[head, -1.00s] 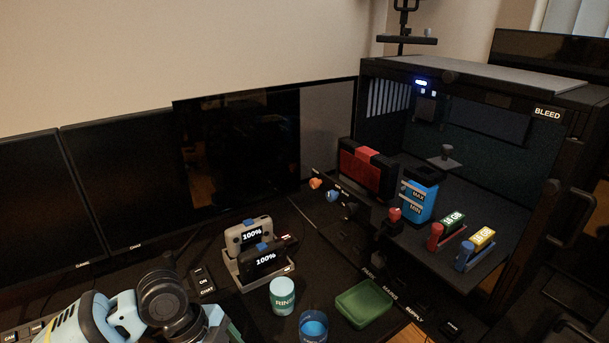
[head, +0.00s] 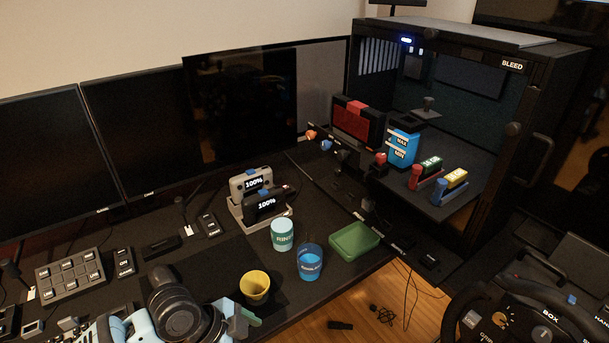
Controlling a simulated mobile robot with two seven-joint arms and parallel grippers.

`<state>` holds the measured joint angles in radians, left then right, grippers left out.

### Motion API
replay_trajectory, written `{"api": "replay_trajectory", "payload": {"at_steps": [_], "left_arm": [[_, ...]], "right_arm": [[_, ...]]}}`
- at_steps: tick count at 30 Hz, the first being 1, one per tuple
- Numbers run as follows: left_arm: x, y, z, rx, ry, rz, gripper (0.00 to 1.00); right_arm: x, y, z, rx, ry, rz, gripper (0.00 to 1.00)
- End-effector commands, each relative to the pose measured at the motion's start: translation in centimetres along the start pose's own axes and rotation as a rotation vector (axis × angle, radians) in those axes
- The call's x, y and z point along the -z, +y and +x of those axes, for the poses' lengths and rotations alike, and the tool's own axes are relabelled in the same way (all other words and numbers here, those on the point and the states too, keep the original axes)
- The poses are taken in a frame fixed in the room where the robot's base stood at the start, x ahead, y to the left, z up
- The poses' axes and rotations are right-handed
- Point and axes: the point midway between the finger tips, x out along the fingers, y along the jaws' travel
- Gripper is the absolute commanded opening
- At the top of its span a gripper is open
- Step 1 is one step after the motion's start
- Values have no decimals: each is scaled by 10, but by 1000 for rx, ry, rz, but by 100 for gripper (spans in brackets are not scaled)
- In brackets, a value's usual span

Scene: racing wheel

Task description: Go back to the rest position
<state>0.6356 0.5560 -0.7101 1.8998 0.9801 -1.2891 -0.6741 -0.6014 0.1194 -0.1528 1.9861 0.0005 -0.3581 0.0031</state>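My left arm comes in at the bottom left, and its gripper (head: 240,320) is at the bottom edge, over the front of the dark desk (head: 205,268). Its fingers are partly hidden and cut by the frame, so I cannot tell whether it is open or shut. A yellow cup (head: 256,286) stands just behind the gripper in the picture. I cannot tell whether they touch. My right gripper is not in view.
A teal RINSE cup (head: 282,235), a blue cup (head: 310,262) and a green tray (head: 354,241) stand mid-desk. An open cabinet labelled BLEED (head: 512,64) is at the right, with a blue container (head: 403,147) inside. A steering wheel (head: 490,312) is bottom right.

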Motion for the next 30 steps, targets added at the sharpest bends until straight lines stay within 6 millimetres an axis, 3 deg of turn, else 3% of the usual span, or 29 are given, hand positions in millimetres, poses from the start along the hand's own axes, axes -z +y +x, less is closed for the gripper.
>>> {"api": "replay_trajectory", "payload": {"at_steps": [6,14,21,30], "left_arm": [[-9,26,37,140,119,-253,88],[-44,62,59,328,209,-562,88],[-97,113,60,511,229,-811,88],[-158,188,40,697,190,-989,88]], "right_arm": [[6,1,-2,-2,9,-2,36],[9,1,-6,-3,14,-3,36],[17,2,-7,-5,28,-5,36],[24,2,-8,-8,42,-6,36]]}}
